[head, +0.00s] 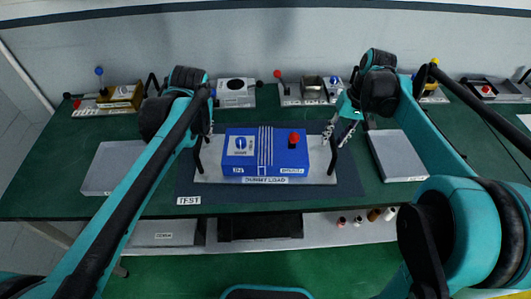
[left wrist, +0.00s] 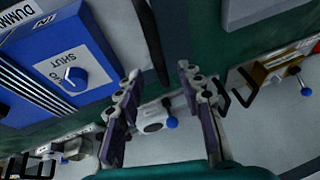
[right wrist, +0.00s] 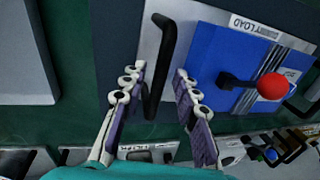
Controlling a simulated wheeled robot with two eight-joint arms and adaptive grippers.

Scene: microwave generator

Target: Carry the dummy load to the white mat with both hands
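The dummy load (head: 265,151) is a blue box with a red knob on a pale base plate, with a black upright handle at each end. It stands on the dark TEST mat (head: 215,200). My right gripper (head: 341,133) is open at the right handle (right wrist: 160,60); in the right wrist view its fingers (right wrist: 155,85) lie on either side of that handle. My left gripper (left wrist: 158,82) is open, with the left handle (left wrist: 150,40) between and beyond its fingertips; in the head view my arm largely hides it. I cannot clearly identify the white mat; a white patch (head: 525,121) shows at the right edge.
Grey flat boxes lie left (head: 112,168) and right (head: 397,155) of the TEST mat. Small instruments with knobs, such as a brass one (head: 121,96), line the back near the wall. A shelf with small bottles (head: 357,220) is below the front edge.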

